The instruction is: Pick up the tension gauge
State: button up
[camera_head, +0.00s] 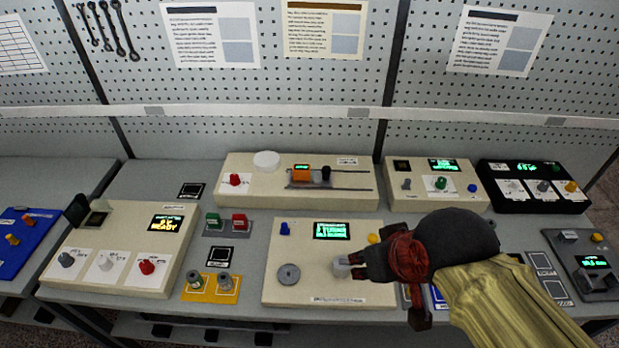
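No object in the head view is clearly readable as a tension gauge, and I cannot tell which thing it is. My gripper (352,266) reaches in from the right over the cream middle panel (320,299). Its tips are beside a small pale cylinder (341,267) on that panel; I cannot tell whether they touch it, or how far apart the fingers are. The panel also has a grey round knob (288,274), a blue knob (285,229), a green-lit display (332,231) and a yellow knob (373,239). My gripper and arm hide the panel's right side and things behind it.
A long cream unit (270,194) with an orange slider (301,173) stands behind. A cream panel (128,218) stands left, with a yellow tray (212,292) between. Control boxes (430,204) and a black unit (560,205) line the back right. A pegboard wall closes the rear.

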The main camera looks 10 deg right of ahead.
aim_at(300, 172)
jog(key=i+j+z, duration=0.15)
jog(key=j, duration=0.4)
jog(key=i+j+z, duration=0.15)
jog(key=j, duration=0.35)
jog(key=i+j+z, duration=0.15)
jog(key=j, duration=0.45)
jog(key=j+z, duration=0.1)
jog(key=j, duration=0.45)
